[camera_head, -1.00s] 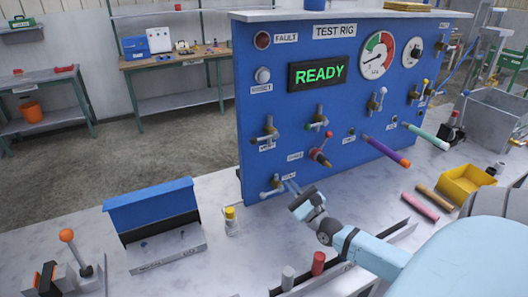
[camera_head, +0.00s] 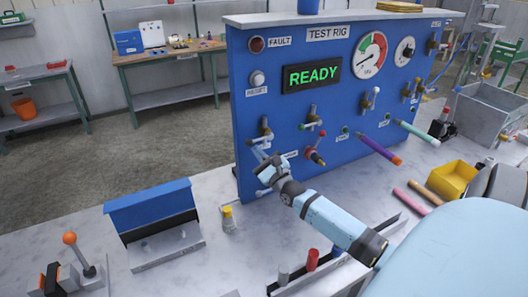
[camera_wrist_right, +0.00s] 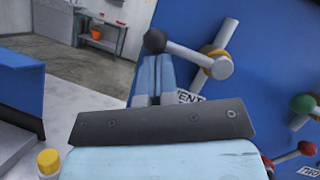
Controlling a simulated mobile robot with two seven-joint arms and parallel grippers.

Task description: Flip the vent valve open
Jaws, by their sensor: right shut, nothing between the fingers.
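The vent valve (camera_head: 266,130) is on the left part of the blue test rig panel (camera_head: 252,95). In the right wrist view the valve (camera_wrist_right: 217,64) has a brass body and a grey lever ending in a black knob (camera_wrist_right: 154,41). The lever points left in that view, and part of a VENT label (camera_wrist_right: 190,97) shows below it. My right gripper (camera_head: 260,152) is shut and empty, just below the valve. In the wrist view its fingertips (camera_wrist_right: 152,62) are right by the black knob; I cannot tell whether they touch. My left gripper is out of view.
The bench front left of the panel is partly clear.

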